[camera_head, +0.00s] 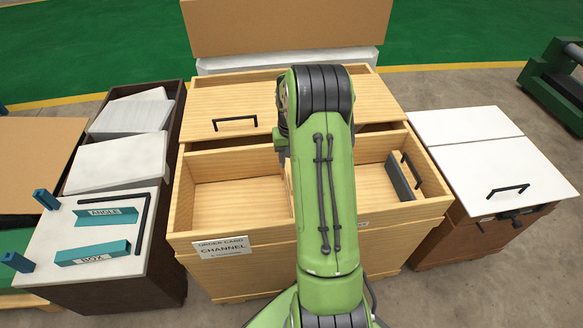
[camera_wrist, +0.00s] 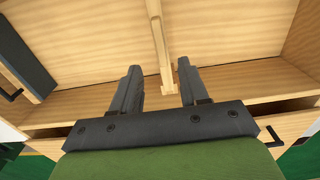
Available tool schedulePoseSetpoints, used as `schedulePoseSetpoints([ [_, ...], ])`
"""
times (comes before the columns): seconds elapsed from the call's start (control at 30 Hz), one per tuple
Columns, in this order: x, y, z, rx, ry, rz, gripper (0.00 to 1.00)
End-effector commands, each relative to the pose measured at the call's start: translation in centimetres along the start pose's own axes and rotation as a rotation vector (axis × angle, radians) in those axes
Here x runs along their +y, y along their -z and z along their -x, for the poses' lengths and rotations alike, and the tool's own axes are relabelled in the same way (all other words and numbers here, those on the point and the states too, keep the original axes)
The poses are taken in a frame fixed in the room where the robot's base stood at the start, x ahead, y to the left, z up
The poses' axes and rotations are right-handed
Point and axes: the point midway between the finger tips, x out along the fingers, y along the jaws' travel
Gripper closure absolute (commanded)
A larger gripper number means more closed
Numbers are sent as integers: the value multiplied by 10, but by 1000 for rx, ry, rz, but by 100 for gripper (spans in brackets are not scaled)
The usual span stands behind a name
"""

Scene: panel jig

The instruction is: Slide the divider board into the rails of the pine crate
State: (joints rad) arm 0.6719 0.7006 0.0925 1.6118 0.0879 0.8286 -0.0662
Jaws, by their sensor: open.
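The pine crate (camera_head: 228,264) stands open in the middle of the head view, with bare floor showing left and right of my arm. A dark grey board (camera_head: 399,177) stands on edge inside, near the right wall; it shows at the left of the wrist view (camera_wrist: 22,50). I cannot tell whether it is the divider board. A narrow pine strip (camera_wrist: 159,38) runs down the middle of the wrist view and ends between my fingers; whether it is a board edge or rail is unclear. My gripper (camera_wrist: 159,67) is open, with nothing clearly held. My arm hides it in the head view.
A black handle (camera_head: 411,168) is beside the grey board. A closed pine lid (camera_head: 215,98) with a handle lies behind the open part. A white-topped cabinet (camera_head: 490,160) stands right; a bench (camera_head: 85,262) with teal blocks stands left. A card reading CHANNEL (camera_head: 222,248) is on the crate's front.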

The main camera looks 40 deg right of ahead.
Motion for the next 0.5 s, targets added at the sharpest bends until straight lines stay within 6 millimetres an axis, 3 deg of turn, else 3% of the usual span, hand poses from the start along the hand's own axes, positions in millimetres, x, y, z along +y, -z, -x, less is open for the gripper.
schedulePoseSetpoints([
  [0.03,0,1,20,5,-1,0,56],
  [0.2,0,1,58,3,-1,-1,56],
  [0.33,0,0,70,0,0,0,56],
  [0.5,0,0,72,-1,0,0,56],
])
